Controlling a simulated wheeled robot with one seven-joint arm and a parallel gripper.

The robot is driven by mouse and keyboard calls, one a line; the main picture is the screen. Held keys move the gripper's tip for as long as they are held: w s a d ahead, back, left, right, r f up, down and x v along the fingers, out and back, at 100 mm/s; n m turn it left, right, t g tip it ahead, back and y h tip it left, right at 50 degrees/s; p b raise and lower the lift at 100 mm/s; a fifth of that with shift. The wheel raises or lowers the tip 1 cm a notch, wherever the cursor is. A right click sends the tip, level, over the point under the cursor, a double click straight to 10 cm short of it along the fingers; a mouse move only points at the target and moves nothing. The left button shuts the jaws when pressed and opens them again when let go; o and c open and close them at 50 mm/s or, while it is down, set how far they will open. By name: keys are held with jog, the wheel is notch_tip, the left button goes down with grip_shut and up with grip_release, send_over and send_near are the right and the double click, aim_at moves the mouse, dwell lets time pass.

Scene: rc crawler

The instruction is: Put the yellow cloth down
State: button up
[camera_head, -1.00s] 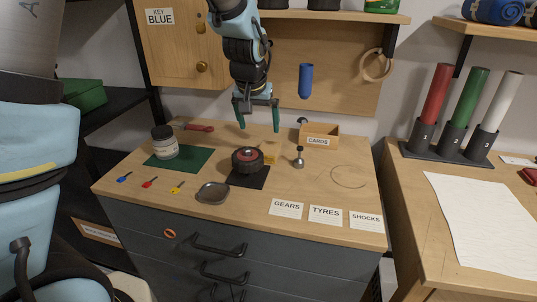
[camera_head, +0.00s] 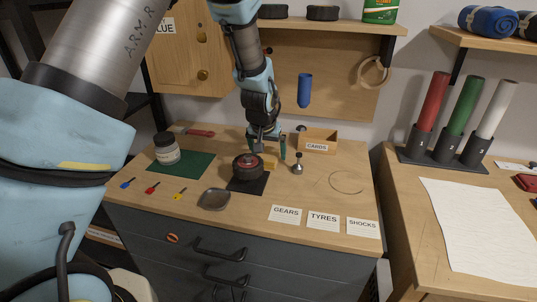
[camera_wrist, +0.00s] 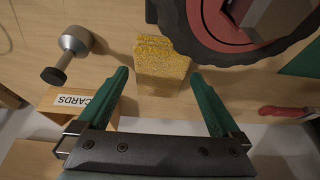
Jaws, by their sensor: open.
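The yellow cloth (camera_wrist: 161,62) is a small, rough-textured yellow block shape on the wooden worktop. In the wrist view it lies just beyond and between my fingertips, close to the black tyre. In the head view only a little yellow (camera_head: 270,161) shows, behind the tyre and beside my gripper. In the head view my gripper (camera_head: 267,150) is low over the worktop, behind the tyre.
The tyre with a red hub (camera_head: 247,167) stands on a black mat. A metal knobbed piece (camera_head: 297,165) and the CARDS box (camera_head: 318,142) are to the right. A jar (camera_head: 166,148) on a green mat and a metal dish (camera_head: 213,199) are left.

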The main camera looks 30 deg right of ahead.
jog(key=shift+w+d+f, duration=0.1)
jog(key=shift+f, duration=0.2)
jog(key=c, duration=1.4)
